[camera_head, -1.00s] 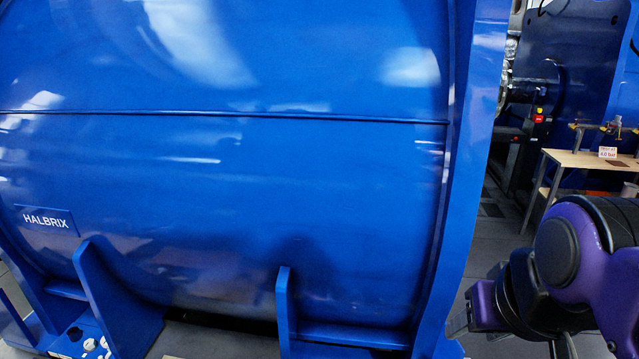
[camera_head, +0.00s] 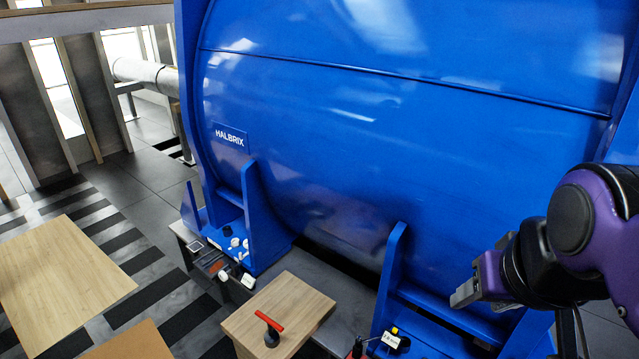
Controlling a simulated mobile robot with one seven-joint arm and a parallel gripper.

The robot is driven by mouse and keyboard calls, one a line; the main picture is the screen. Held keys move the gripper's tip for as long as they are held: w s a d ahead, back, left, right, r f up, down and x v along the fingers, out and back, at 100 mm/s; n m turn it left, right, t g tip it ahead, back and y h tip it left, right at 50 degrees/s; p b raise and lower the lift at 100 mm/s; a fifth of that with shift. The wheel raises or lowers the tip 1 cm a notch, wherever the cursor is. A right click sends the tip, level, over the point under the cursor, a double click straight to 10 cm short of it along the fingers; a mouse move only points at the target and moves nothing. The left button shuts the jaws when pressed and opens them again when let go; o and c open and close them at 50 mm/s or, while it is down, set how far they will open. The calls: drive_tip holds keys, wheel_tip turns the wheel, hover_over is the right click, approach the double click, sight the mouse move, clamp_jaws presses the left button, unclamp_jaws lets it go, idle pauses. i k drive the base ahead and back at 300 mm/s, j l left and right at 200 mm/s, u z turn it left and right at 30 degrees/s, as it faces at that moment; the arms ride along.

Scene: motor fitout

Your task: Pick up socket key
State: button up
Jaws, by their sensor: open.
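A tool with a red bar handle and a dark lower end (camera_head: 269,323), which looks like the socket key, is on a small wooden-topped stand (camera_head: 300,300) at the bottom centre of the head view. My gripper (camera_head: 464,294) is at the right, well apart from the tool and higher in the picture. It points left in front of the blue motor housing. The gap between its fingers is hard to see from this side, and nothing shows in its grasp.
The large blue motor housing (camera_head: 400,150) fills the back, with upright ribs (camera_head: 255,205) at its foot. Small white-tagged parts (camera_head: 235,243) sit by its left foot, and another tagged part (camera_head: 391,340) near the bottom. A wooden tabletop (camera_head: 60,275) stands left.

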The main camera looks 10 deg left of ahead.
sight(272, 339)
drive_tip(key=u, duration=0.35)
drive_tip(key=i+j+u, duration=0.1)
drive_tip(key=u, duration=0.65)
drive_tip(key=k, duration=0.4)
drive_tip(key=i+j+u, duration=0.2)
drive_tip(key=i+j, duration=0.15)
drive_tip(key=i+j+u, duration=0.15)
drive_tip(key=i, duration=0.4)
drive_tip(key=i+j+z, duration=0.2)
drive_tip(key=z, duration=0.2)
drive_tip(key=i+j+z, duration=0.2)
drive_tip(key=z, duration=0.25)
